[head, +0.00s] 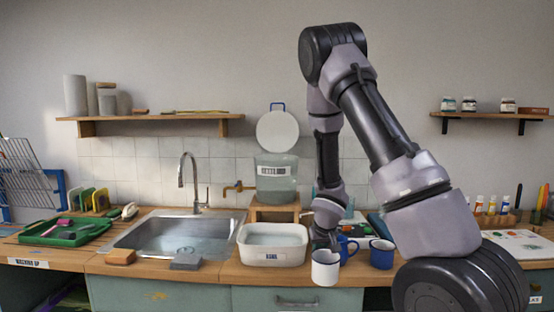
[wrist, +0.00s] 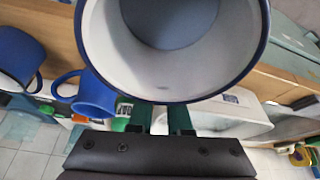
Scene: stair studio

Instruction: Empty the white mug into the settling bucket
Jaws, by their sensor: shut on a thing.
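The white mug (head: 325,270) with a dark blue rim is upright at the counter's front edge, right of the white basin. My gripper (head: 327,240) is shut on it; the fingers are partly hidden. In the wrist view the mug (wrist: 100,40) fills the top, with grey-blue liquid (wrist: 170,20) inside, and my gripper (wrist: 167,120) is below its rim. The settling bucket (head: 276,184), translucent with a white label, stands on a wooden stand behind the basin. A round white lid (head: 277,133) with a blue handle stands upright above and behind it. Whether the mug touches the counter is unclear.
The white basin (head: 273,259) with water lies between mug and bucket. A metal sink (head: 178,236) is left of it. Two blue mugs, one (head: 347,249) close beside the white mug and one (head: 381,254) farther right, stand nearby. A brass tap (head: 233,188) is left of the bucket.

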